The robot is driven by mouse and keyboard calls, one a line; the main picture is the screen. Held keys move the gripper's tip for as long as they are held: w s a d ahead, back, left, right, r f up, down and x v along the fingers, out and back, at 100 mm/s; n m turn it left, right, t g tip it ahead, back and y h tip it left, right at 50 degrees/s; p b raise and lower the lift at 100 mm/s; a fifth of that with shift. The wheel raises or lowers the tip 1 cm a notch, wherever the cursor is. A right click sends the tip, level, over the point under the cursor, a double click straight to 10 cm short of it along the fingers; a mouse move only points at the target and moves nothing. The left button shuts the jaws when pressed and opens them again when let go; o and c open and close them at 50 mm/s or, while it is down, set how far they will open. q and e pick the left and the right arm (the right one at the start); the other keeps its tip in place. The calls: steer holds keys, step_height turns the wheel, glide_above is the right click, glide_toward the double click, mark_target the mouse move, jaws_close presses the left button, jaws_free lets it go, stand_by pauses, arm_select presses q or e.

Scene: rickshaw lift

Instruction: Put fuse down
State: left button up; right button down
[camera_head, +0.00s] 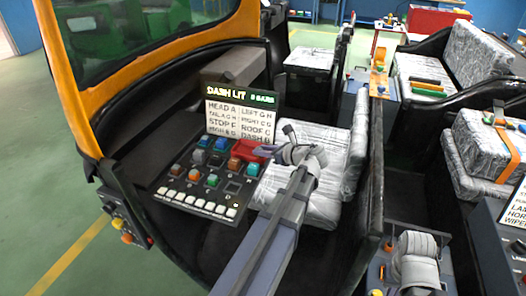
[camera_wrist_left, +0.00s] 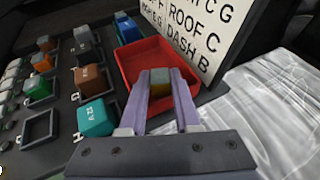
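My left gripper (camera_wrist_left: 160,92) is shut on a small fuse (camera_wrist_left: 160,82) with a grey top and a yellowish-brown side. It holds the fuse over the red tray (camera_wrist_left: 130,62); I cannot tell whether the fuse touches the tray's floor. In the head view, my left gripper (camera_head: 258,151) reaches the red tray (camera_head: 243,148) at the dash panel's upper right, and the fuse is hidden there. A teal fuse (camera_wrist_left: 95,117) and several other coloured fuses stand in the panel (camera_head: 183,187) beside the tray.
A lettered board (camera_head: 236,117) stands upright behind the panel and tray. An empty square socket (camera_wrist_left: 40,127) is at the panel's near left. A plastic-wrapped seat (camera_head: 318,196) lies to the right. The orange vehicle frame (camera_head: 150,68) rises at the left.

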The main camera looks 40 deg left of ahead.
arm_select(q)
steer(key=o, duration=0.4)
steer(key=shift+o, duration=0.2)
steer(key=shift+r, duration=0.1)
steer(key=shift+r+p, duration=0.2)
steer(key=shift+p, duration=0.15)
steer(key=p+v, duration=0.4)
steer(key=v, duration=0.8)
